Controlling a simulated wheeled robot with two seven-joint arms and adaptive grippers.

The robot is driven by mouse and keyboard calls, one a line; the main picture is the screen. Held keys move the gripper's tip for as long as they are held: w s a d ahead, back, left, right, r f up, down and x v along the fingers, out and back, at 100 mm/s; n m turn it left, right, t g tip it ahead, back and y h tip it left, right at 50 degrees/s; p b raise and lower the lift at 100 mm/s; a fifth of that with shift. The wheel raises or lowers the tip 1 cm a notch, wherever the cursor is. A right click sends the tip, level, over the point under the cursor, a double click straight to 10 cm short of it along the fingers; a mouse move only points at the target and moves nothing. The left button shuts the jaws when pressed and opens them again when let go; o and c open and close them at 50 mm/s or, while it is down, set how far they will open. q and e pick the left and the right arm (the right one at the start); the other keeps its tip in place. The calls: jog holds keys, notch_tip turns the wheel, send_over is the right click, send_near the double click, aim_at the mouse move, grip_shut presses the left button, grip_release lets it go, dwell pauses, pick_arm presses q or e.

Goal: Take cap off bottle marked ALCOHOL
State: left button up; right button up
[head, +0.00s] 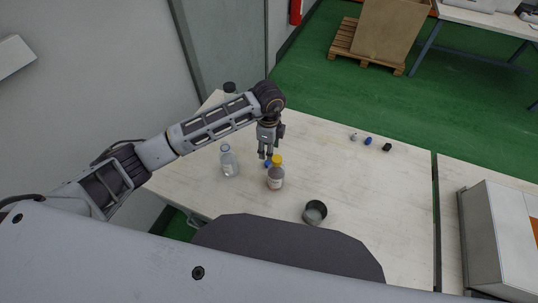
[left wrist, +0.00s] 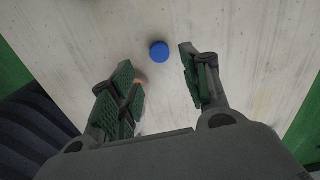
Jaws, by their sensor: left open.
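A clear bottle (head: 229,162) stands upright at the left of the table; its open-looking top is small in view. A bottle with a yellow-orange cap (head: 275,173) stands upright to its right. No label is readable, so I cannot tell which is marked ALCOHOL. A blue cap (head: 267,164) is on the table between them, partly hidden in the head view; it shows whole in the left wrist view (left wrist: 159,52). My left gripper (head: 267,153) points down just above and behind the yellow-capped bottle. Its fingers (left wrist: 157,76) are open and empty. My right gripper is not in view.
A metal cup (head: 315,212) stands near the front edge. Several small items, including a blue one (head: 368,141), lie at the back right. A dark-topped object (head: 229,88) is behind my arm. A grey box (head: 499,235) is at far right. The table's right half is mostly clear.

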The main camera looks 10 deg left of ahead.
pick_arm(q)
notch_tip(320, 180, up, 4)
jog(key=shift+f, duration=0.15)
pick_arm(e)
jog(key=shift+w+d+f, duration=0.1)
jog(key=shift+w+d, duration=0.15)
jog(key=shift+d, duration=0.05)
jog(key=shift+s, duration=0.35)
pick_arm(q)
notch_tip(320, 180, up, 10)
jog(key=p, duration=0.9)
jog(key=shift+f, duration=0.2)
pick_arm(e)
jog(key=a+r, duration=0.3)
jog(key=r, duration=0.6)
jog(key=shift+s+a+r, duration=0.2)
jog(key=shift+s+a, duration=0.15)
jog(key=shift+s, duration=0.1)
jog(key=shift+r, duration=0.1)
pick_arm(q)
jog(key=shift+r+p, duration=0.2)
jog(key=shift+p, duration=0.2)
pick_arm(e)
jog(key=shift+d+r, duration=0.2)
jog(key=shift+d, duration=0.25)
